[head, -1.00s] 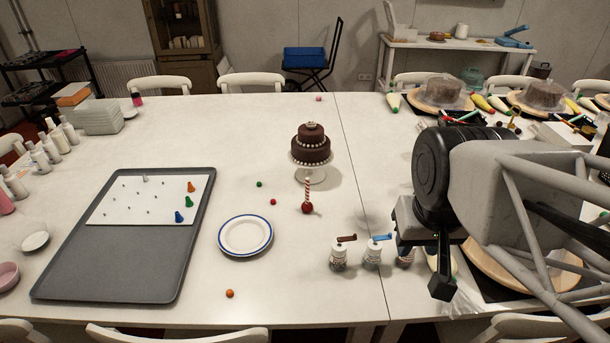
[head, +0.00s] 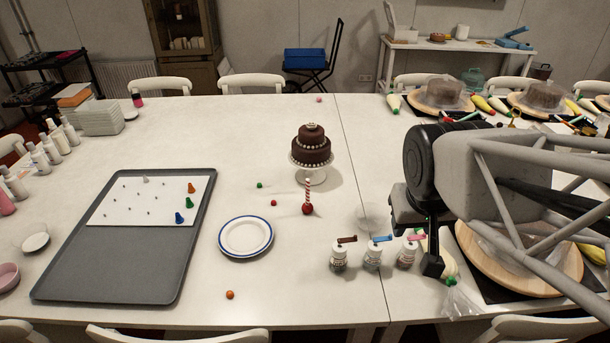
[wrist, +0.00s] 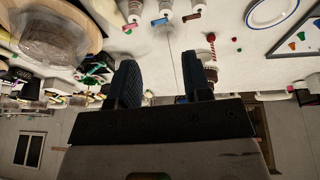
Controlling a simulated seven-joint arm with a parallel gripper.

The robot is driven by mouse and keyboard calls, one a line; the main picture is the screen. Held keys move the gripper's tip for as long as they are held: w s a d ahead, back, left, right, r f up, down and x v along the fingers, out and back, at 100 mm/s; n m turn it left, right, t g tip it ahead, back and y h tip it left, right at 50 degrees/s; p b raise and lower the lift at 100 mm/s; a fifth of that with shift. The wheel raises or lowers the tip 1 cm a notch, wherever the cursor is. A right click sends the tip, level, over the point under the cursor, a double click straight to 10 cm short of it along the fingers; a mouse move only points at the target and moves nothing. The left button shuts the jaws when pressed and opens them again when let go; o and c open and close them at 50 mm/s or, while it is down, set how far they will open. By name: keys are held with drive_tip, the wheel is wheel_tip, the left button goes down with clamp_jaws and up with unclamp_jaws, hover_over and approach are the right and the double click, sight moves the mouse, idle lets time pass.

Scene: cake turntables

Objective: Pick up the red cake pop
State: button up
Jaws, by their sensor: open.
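The red cake pop (head: 307,209) stands on the white table with its round red head down and its red-and-white striped stick upright. It is just in front of the small chocolate cake on a white stand (head: 311,150). In the wrist view the cake pop (wrist: 211,46) shows beyond my gripper's right finger. My gripper (wrist: 160,82) is open and empty, with its two dark fingers apart. In the head view the gripper (head: 432,264) is to the right of the cake pop, well apart from it, and partly hidden by my arm.
A white plate with a blue rim (head: 245,254) and a grey tray (head: 108,274) lie to the left. Small coloured balls lie around. Larger cakes on wooden boards (head: 415,105) are at the right.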

drive_tip(key=w+f+n+t, duration=0.1)
drive_tip(key=w+f+t, duration=0.2)
drive_tip(key=w, duration=1.2)
drive_tip(key=n+t+y, duration=0.4)
drive_tip(key=n+y, duration=0.1)
hover_over(308, 196)
drive_tip(key=s+d, duration=0.6)
drive_tip(key=d, duration=0.4)
wheel_tip(308, 196, down, 13)
drive_tip(key=w+a+f+n+y, duration=0.2)
drive_tip(key=a+f+y, duration=0.4)
drive_tip(key=f, duration=0.3)
drive_tip(key=shift+w+f+n, duration=0.25)
drive_tip(key=shift+n, duration=0.25)
drive_tip(key=shift+w+a, duration=0.1)
drive_tip(key=shift+a, duration=0.1)
drive_tip(key=shift+x, duration=1.2)
